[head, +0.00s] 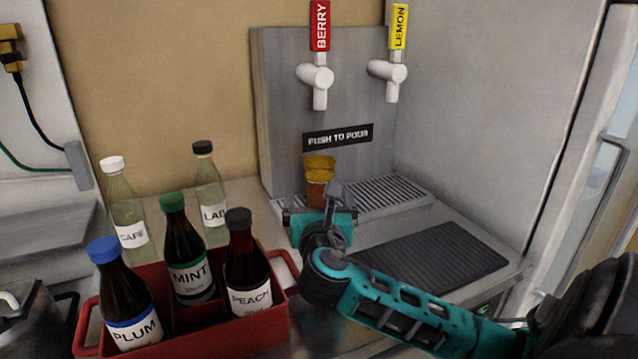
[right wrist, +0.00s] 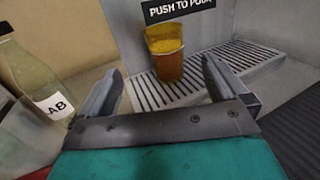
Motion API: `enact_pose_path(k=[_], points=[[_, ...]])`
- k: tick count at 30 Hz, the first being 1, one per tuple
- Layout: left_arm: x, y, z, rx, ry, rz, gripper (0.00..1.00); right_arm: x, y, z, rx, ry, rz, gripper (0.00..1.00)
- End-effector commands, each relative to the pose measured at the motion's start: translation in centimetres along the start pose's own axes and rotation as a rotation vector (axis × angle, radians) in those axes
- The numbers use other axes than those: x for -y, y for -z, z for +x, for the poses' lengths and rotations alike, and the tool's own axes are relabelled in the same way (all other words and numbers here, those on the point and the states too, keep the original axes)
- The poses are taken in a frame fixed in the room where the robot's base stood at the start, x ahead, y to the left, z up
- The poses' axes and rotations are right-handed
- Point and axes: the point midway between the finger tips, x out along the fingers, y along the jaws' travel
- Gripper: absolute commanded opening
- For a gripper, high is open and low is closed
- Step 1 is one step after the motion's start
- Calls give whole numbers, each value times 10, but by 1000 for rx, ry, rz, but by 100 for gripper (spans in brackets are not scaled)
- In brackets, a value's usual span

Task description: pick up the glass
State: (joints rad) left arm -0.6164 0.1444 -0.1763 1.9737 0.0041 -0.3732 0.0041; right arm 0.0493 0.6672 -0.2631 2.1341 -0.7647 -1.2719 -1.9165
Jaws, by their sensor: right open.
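The glass (head: 320,178) is an amber-filled tumbler standing upright at the left end of the metal drip grate, below the berry tap (head: 317,76). In the right wrist view the glass (right wrist: 167,55) stands ahead of my jaws, between their lines and apart from both. My right gripper (head: 338,190) is open and empty, just in front of the glass; it also shows in the right wrist view (right wrist: 162,85). In the head view it hides the lower part of the glass. My left gripper is not in view.
A red crate (head: 215,341) with plum, mint and peach bottles stands at the front left. Two clear bottles (head: 122,200) (head: 209,190) stand behind it. The drip grate (head: 390,198) is otherwise clear. A black ribbed mat (head: 435,262) lies at right. A lemon tap (head: 388,74) hangs above.

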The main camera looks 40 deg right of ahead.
Motion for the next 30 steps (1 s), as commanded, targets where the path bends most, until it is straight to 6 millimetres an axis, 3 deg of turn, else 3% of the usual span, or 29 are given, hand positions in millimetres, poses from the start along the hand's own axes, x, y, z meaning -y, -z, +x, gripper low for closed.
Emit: enact_pose_path(k=[10,30], points=[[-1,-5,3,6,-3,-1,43,1,0,59,3,4,1,100],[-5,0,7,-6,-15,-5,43,7,0,126,1,1,1,100]])
